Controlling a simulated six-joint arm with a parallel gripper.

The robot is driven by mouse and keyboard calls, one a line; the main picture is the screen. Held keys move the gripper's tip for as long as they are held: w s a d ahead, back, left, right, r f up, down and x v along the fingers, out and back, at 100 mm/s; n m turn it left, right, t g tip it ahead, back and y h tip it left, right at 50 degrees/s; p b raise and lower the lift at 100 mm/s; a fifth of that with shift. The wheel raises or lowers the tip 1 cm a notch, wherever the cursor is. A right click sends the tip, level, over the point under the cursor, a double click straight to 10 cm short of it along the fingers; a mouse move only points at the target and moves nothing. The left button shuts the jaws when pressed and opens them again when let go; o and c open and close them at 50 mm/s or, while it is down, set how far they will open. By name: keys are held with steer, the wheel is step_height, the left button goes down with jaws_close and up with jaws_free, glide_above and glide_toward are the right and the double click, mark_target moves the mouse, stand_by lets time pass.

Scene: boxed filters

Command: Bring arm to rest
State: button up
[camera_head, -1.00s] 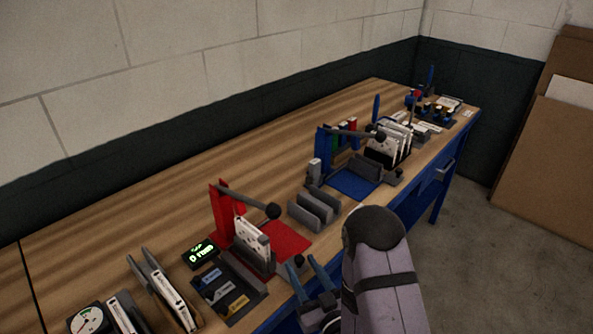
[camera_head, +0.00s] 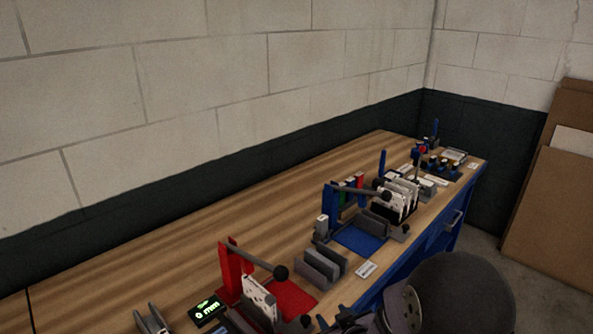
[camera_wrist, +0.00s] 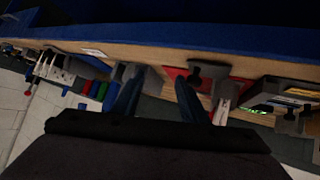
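My gripper shows in the wrist view (camera_wrist: 158,95) with its two blue fingers spread apart and nothing between them. In the head view my dark, rounded arm link fills the bottom right, and most of the gripper is hidden or out of frame. The arm is at the front edge of the wooden workbench (camera_head: 150,255), near the red press station (camera_head: 232,272). I cannot tell the exact gap between the gripper and the bench.
A blue press station (camera_head: 360,238) and a rack of white boxed filters (camera_head: 402,195) stand farther along the bench. Grey slotted holders (camera_head: 322,265) and a lit display (camera_head: 209,311) are near the red station. Brown boards (camera_head: 550,210) lean at the right wall.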

steer(key=s+d+f+m+g+b, duration=0.1)
steer(key=s+d+g, duration=0.1)
steer(key=s, duration=0.5)
steer(key=s+d+m+g+h+b, duration=0.1)
steer(key=s+d+m+g, duration=0.1)
steer(key=s+g, duration=0.3)
steer(key=s+d+f+m+g+h+b, duration=0.1)
steer(key=s+m+g, duration=0.1)
steer(key=s, duration=0.8)
steer(key=shift+s+d+f+g, duration=0.2)
steer(key=shift+d+f+g, duration=0.2)
steer(key=shift+g, duration=0.4)
